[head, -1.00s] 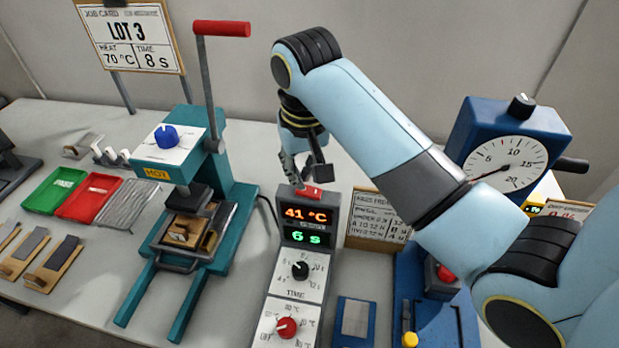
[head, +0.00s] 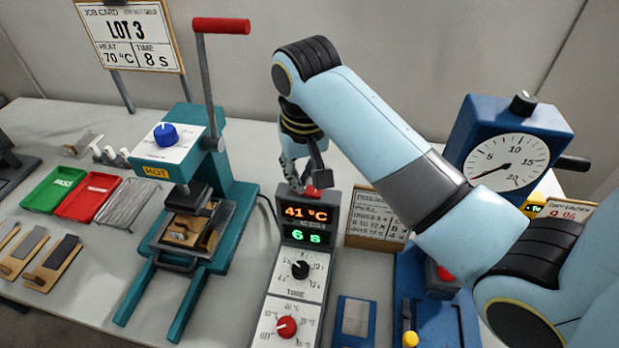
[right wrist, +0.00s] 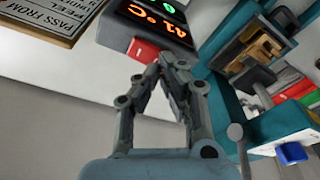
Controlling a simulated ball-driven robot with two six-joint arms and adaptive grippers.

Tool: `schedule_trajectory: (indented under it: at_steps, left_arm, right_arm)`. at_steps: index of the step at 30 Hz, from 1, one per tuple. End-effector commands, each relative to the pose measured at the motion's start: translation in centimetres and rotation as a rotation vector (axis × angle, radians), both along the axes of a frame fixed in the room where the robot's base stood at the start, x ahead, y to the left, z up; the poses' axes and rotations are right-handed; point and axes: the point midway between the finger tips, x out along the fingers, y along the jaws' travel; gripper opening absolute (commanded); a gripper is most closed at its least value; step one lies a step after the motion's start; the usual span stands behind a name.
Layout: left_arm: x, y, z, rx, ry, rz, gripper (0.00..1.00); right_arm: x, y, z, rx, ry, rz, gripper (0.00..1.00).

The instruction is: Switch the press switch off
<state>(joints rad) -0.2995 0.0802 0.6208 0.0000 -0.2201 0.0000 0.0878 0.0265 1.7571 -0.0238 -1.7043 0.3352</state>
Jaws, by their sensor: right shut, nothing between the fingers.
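The press switch is a red rocker (head: 312,192) on the top end of the grey control box (head: 300,262). The box's display reads 41 °C and 6 s. My right gripper (head: 303,190) is shut and empty, with its fingertips at the switch and partly covering it in the head view. In the right wrist view the closed fingertips (right wrist: 158,66) are right beside the red switch (right wrist: 143,50); I cannot tell whether they touch it. My left gripper is not in view.
The teal press (head: 225,190) with its red-handled lever stands left of the box. A blue gauge device (head: 505,150) stands at right. A small sign (head: 375,218) stands just right of the box. Red (head: 88,197) and green trays lie at far left.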

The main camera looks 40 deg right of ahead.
Motion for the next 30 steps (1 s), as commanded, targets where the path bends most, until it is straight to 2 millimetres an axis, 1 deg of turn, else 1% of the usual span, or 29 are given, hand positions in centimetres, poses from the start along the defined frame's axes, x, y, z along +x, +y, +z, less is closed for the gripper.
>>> schedule_trajectory:
  at_steps: [19, 22, 29, 30]
  left_arm:
    - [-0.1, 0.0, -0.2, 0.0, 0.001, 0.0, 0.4]
    - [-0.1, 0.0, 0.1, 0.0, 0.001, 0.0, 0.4]
    - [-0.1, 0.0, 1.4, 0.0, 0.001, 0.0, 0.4]
    - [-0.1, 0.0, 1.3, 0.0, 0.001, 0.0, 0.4]
  right_arm:
    - [0.0, 0.0, -0.9, 0.0, 0.0, 0.0, 0.0]
    - [0.0, 0.0, -0.4, 0.0, 0.0, 0.0, 0.0]
    - [0.0, 0.0, 1.8, 0.0, -0.001, 0.0, 0.0]
    - [0.1, 0.0, 2.0, 0.0, -0.003, 0.0, 0.0]
